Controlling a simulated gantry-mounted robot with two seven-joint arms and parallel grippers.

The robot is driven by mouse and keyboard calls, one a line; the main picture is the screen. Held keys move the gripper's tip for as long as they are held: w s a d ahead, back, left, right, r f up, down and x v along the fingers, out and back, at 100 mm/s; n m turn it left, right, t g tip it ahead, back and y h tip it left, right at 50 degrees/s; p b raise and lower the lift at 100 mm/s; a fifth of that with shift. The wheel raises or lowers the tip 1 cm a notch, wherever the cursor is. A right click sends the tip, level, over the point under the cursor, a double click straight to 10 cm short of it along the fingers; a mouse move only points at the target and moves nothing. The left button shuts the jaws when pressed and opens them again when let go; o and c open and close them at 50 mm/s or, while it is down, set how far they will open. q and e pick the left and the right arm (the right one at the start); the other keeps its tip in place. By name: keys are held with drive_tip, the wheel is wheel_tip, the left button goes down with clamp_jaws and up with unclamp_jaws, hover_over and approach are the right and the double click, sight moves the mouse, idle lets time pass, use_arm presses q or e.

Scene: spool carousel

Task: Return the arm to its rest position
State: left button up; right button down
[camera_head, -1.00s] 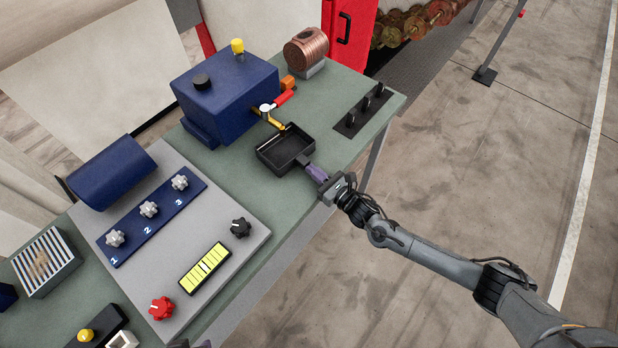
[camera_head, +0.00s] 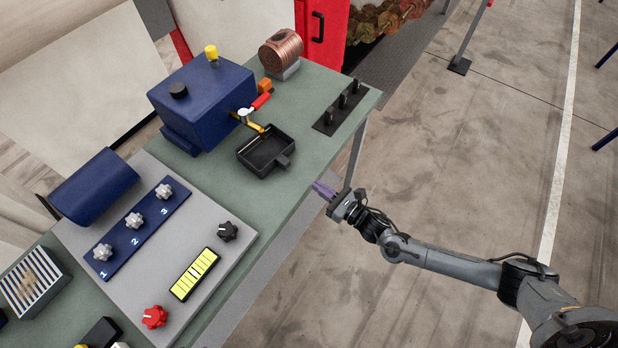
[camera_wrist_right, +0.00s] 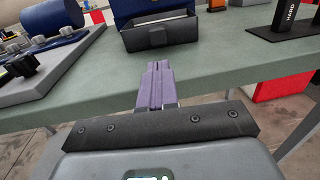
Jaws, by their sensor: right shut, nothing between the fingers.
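My right gripper (camera_head: 324,190) is just off the right edge of the green workbench (camera_head: 300,110) in the head view, over the floor side. Its purple fingers are shut and empty. In the right wrist view the closed fingers (camera_wrist_right: 156,82) point toward the bench and the black tray (camera_wrist_right: 160,34). The black tray (camera_head: 265,150) sits on the bench with its handle toward the gripper, apart from it. My right arm reaches in from the lower right. My left gripper does not show.
A blue box (camera_head: 203,103) with a red-handled valve (camera_head: 260,102) stands behind the tray. A copper coil (camera_head: 281,50) and a black hook strip (camera_head: 340,108) are at the far end. A grey control panel (camera_head: 215,210) lies nearer. The floor (camera_head: 460,160) at right is open.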

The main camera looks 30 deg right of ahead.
drive_tip(key=s+f+m, duration=0.1)
drive_tip(key=s+f, duration=0.2)
drive_tip(key=s, duration=0.5)
drive_tip(key=s+a+r+m+g+h, duration=0.1)
drive_tip(key=s+a+r+m+h, duration=0.25)
drive_tip(key=a+m, duration=0.55)
drive_tip(key=s+d+r+m+g+h, duration=0.2)
drive_tip(key=s+d+m+g, duration=0.35)
drive_tip(key=m, duration=0.85)
drive_tip(key=s+d+r+m+g+h, duration=0.1)
drive_tip(key=s+d+m+g, duration=0.1)
drive_tip(key=s+m+g, duration=0.9)
wheel_tip(320, 180, up, 23)
drive_tip(key=w+m+t+p, duration=0.2)
drive_tip(key=m+t+p, duration=0.1)
drive_tip(key=p, duration=2)
drive_tip(key=shift+a+m+t, duration=0.15)
drive_tip(key=shift+m+t, duration=0.15)
drive_tip(key=shift+t, duration=0.45)
